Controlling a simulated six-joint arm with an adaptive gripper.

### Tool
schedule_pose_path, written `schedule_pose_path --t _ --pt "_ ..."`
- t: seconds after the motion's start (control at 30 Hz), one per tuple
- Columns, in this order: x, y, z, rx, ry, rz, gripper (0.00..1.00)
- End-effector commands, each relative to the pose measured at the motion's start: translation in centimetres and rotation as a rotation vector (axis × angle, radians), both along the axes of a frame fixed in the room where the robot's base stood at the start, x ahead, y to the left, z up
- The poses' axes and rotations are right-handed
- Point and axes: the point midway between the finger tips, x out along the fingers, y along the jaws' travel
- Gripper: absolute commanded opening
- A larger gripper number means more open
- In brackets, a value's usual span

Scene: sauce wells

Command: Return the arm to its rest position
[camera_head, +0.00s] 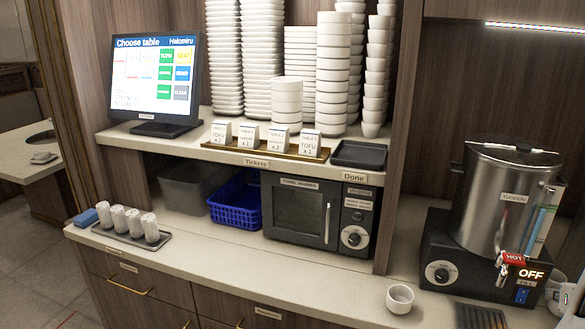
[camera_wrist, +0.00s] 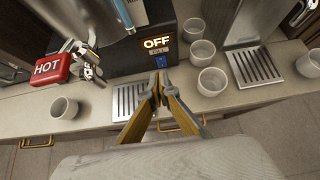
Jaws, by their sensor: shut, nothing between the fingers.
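My gripper (camera_wrist: 158,88) shows in the wrist view with its two yellow-and-grey fingers together at the tips and nothing between them. The fingertips appear over the counter, in front of the boiler's base marked OFF (camera_wrist: 157,42) and beside a slotted drip tray (camera_wrist: 128,103). I cannot tell their exact height above the counter. The fingers cannot be made out in the head view.
A steel boiler (camera_head: 497,195) with a red HOT tap (camera_head: 513,258) stands at the right. A white cup (camera_head: 400,298) stands on the counter. The wrist view shows another drip tray (camera_wrist: 246,66) with several cups (camera_wrist: 211,82) nearby. A microwave (camera_head: 297,212) sits under the shelf.

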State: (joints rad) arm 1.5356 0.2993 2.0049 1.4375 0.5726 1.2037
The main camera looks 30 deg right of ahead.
Motion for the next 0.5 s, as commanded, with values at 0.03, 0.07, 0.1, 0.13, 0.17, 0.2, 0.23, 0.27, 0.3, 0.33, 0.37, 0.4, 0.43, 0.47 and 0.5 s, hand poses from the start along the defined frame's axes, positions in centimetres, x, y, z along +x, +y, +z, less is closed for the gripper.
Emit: schedule_pose_path --t 0.03,0.07,0.1,0.13,0.17,0.2,0.23,0.27,0.3,0.33,0.37,0.4,0.43,0.47,0.5 --pt "0.0 0.0 0.0 -0.003 0.003 0.004 0.00" --pt "0.0 0.0 0.0 -0.007 0.007 0.008 0.00" --pt "0.0 0.0 0.0 -0.013 0.013 0.016 0.00" --pt "0.1 0.0 0.0 -0.020 0.018 0.024 0.00" --pt "0.1 0.1 0.0 -0.027 0.026 0.035 0.00" --pt "0.2 0.2 0.0 -0.040 0.038 0.055 0.00" --pt "0.2 0.3 -0.1 -0.050 0.053 0.075 0.00" --pt "0.3 0.5 -0.2 -0.062 0.070 0.100 0.00" --pt "0.4 0.9 -0.5 -0.077 0.098 0.139 0.00" --pt "0.4 1.3 -0.8 -0.088 0.121 0.173 0.00" --pt "0.5 1.7 -1.1 -0.099 0.146 0.210 0.00" --pt "0.6 2.5 -1.7 -0.113 0.181 0.265 0.00" --pt "0.6 3.1 -2.2 -0.122 0.209 0.309 0.00" --pt "0.6 3.8 -2.5 -0.135 0.238 0.354 0.00" --pt "0.6 4.7 -2.8 -0.155 0.273 0.413 0.00"
